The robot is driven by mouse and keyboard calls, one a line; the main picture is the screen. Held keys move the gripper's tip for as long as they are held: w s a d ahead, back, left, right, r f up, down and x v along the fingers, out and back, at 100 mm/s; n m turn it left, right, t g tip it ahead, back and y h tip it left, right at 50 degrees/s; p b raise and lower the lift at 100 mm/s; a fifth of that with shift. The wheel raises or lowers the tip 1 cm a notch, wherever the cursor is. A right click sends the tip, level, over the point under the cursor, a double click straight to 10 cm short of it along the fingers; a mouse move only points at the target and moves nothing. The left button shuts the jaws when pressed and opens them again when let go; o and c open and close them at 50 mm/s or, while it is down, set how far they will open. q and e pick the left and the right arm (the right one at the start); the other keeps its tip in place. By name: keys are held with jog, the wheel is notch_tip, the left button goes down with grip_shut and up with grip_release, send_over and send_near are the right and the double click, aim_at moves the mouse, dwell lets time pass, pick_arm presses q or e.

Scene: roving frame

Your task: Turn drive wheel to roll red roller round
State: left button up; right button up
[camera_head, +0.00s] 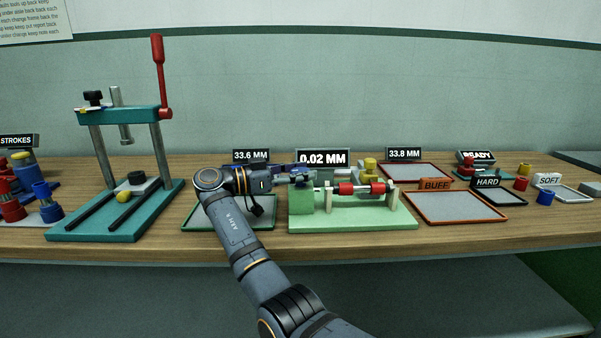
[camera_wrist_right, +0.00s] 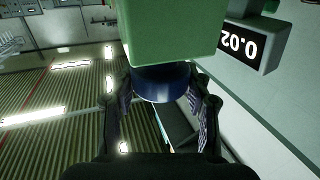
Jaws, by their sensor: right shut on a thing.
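The red roller (camera_head: 347,188) lies level on a shaft between pale posts on the light green stand (camera_head: 352,222). My right gripper (camera_head: 288,170) reaches in from the left at the green block of the stand. In the right wrist view the dark blue drive wheel (camera_wrist_right: 160,80) sits against the green block (camera_wrist_right: 170,30), and my right gripper (camera_wrist_right: 160,100) is shut on it with a finger on each side. The wheel is mostly hidden in the head view. My left gripper is not in view.
A sign reading 0.02 MM (camera_head: 322,158) stands behind the stand. A teal press (camera_head: 115,115) with a red lever stands at left. A green-rimmed tray (camera_head: 228,228) lies under my right arm. An orange-rimmed tray (camera_head: 455,220) marked BUFF is at right, with small coloured pieces beyond.

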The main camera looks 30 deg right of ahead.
aim_at(291, 173)
jog(key=o, duration=1.2)
jog(key=v, duration=0.7)
jog(key=shift+a, duration=0.25)
